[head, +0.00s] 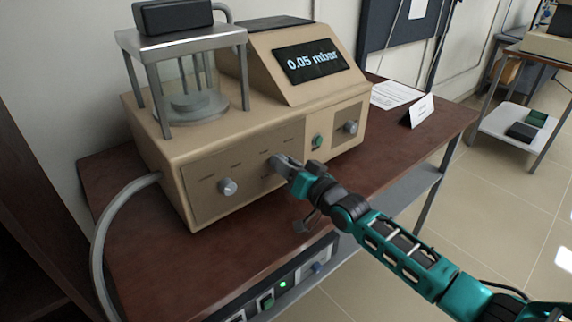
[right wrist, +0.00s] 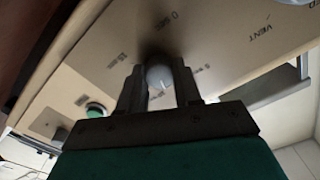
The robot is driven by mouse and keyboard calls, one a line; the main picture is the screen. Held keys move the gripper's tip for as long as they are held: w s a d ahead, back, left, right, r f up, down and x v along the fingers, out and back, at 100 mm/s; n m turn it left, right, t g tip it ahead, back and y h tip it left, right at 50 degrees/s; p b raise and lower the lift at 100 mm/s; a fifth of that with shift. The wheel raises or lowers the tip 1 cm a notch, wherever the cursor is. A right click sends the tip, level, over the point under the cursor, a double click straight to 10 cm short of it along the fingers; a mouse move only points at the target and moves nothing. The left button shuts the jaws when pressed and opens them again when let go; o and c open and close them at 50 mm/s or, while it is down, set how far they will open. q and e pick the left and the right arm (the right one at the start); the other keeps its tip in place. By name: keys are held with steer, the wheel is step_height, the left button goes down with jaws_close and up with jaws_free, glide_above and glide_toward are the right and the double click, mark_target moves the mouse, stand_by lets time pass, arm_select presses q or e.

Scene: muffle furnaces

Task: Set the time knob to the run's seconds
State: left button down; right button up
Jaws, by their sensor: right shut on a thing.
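The time knob (right wrist: 160,77) is a round grey knob with a light pointer line, on the beige front panel (right wrist: 125,55) of the machine. In the right wrist view it sits between the two dark fingers of my right gripper (right wrist: 160,92), which is shut on it. In the head view my right gripper (head: 281,162) reaches the panel from the front right and covers the knob. My left gripper is not in view.
Another grey knob (head: 228,187) is to the left, a green button (head: 317,141) and a third knob (head: 351,127) to the right. The display (head: 308,62) reads 0.05 mbar. A glass chamber (head: 192,103) stands on top. A white card (head: 421,110) is on the brown table.

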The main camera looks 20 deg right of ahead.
steer(key=m, duration=0.5)
steer(key=shift+m, duration=0.4)
stand_by(0.3)
steer(key=o, duration=1)
steer(key=shift+o, duration=0.2)
steer(key=v, duration=1.3)
